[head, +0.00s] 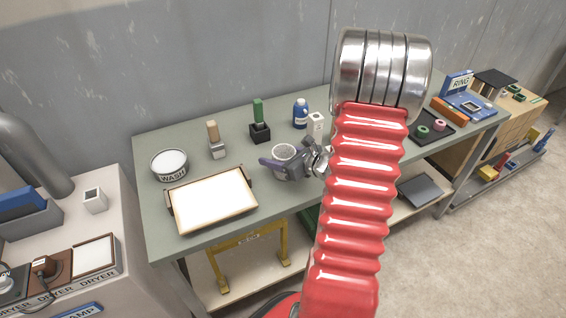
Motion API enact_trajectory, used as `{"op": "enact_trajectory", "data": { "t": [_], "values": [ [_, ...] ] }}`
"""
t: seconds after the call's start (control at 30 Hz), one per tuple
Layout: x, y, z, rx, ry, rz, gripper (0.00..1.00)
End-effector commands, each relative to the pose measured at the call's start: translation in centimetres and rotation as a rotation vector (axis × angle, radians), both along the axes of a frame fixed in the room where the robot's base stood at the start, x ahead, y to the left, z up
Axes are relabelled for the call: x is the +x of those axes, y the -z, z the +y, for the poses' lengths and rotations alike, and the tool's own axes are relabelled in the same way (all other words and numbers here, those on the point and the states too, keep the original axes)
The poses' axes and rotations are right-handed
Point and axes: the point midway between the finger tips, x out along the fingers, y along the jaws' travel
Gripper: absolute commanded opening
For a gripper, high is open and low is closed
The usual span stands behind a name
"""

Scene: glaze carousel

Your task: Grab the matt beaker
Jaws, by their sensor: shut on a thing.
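A pale speckled beaker (284,152) stands upright at the middle of the green-grey table. Its open top faces up, and I take it for the matt beaker. My gripper (287,163) is shut on it, reaching in from the right with its grey jaws around the beaker's sides. The jaws hide much of the lower wall. I cannot tell whether the base touches the table. My red arm hides part of the table to the right.
A white tray (212,198), a WASH bowl (170,164), two small upright-handled tools, a blue bottle (300,115) and a white box (316,124) surround the beaker. A black tray (430,131) with coloured rings lies to the right. The table's front edge is close.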

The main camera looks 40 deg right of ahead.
Motion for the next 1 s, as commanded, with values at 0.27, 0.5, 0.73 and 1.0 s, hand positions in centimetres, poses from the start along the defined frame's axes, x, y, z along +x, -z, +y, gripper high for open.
{"op": "enact_trajectory", "data": {
  "t": [0.27,0.5,0.73,1.0],
  "values": [
    [0.0,-0.8,0.0,-0.001,0.000,-0.001,0.23],
    [0.0,-3.4,-0.1,-0.004,-0.001,-0.002,0.23],
    [0.0,-6.9,-0.1,-0.005,0.000,-0.004,0.23],
    [0.0,-9.7,0.0,-0.002,0.000,-0.002,0.23]
  ]
}}
